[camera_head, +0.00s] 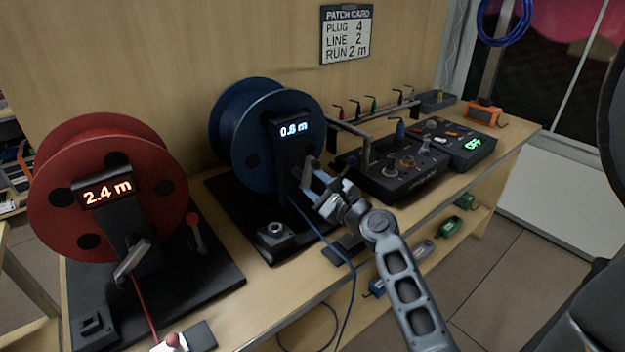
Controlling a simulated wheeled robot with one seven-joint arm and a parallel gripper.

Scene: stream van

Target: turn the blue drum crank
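The blue drum (255,150) stands on a black base (225,195) on the wooden bench. Its front post carries a lit display (294,130) that seems to read 0.8 m. The drum's crank (306,166) is low on the right of the post and partly hidden by my gripper. My gripper (316,186) reaches in from the lower right, with its fingertips at the crank handle. I cannot tell whether the fingers are closed on the handle or only beside it. A blue cable (318,232) runs down from the drum over the bench's front edge.
A red drum (75,160) with its own crank (132,260) and a 2.4 m display stands left. A black mixer (395,178) and a metal rail (350,132) are close right of my gripper. A wall card (347,35) reads PLUG 4, LINE 2, RUN 2 m.

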